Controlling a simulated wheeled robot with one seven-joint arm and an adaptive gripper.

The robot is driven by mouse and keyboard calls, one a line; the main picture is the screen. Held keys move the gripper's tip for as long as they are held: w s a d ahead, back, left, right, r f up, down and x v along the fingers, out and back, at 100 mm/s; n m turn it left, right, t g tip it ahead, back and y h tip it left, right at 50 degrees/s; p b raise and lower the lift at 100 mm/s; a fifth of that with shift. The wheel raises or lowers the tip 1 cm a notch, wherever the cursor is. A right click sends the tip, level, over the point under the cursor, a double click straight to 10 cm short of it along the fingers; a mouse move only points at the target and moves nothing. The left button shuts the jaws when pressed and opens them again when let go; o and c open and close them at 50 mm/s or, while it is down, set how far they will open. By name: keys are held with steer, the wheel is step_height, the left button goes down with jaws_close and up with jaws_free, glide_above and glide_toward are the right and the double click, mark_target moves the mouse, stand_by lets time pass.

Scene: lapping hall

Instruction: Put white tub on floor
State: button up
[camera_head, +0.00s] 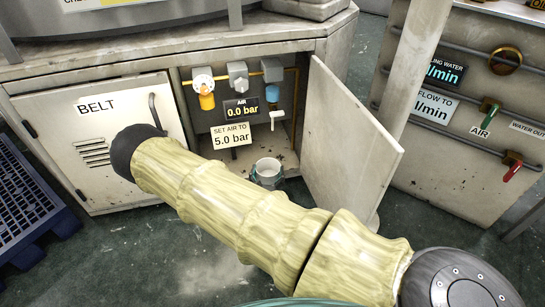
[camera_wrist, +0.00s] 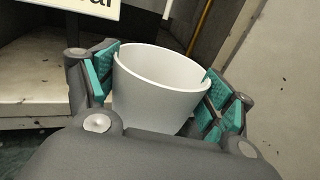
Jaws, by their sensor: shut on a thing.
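The white tub (camera_wrist: 158,92) is an open, empty-looking round cup, standing roughly upright with its mouth up. My gripper (camera_wrist: 160,80) is shut on it, with teal finger pads against its left and right sides. In the head view the tub (camera_head: 267,168) shows small at the front of the open cabinet, with my gripper (camera_head: 268,179) around its lower part. The green floor (camera_head: 205,245) lies in front of the cabinet. My arm hides some of the floor there. I cannot tell how high the tub is above the floor.
The open cabinet door (camera_head: 350,140) stands right of the tub. Inside the cabinet are valves, a "0.0 bar" display (camera_head: 241,109) and a "SET AIR TO 5.0 bar" sign (camera_head: 231,135). A closed BELT door (camera_head: 95,140) and a blue pallet (camera_head: 30,205) are at left.

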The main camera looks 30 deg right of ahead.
steer(key=b+x, duration=0.7)
steer(key=x, duration=0.7)
steer(key=shift+w+d+f, duration=0.2)
steer(key=shift+w, duration=0.05)
steer(key=shift+w+d+r+b, duration=0.1)
steer(key=shift+w+d+b, duration=0.25)
steer(key=shift+w, duration=0.1)
steer(key=shift+w+d, duration=0.25)
steer(key=shift+w+d+f+b, duration=0.15)
steer(key=shift+f+b, duration=0.2)
steer(key=shift+b, duration=0.2)
steer(key=shift+f+b, duration=1.15)
steer(key=shift+f, duration=0.2)
steer(key=shift+f, duration=0.15)
steer(key=o, duration=0.9)
steer(key=shift+o, duration=0.2)
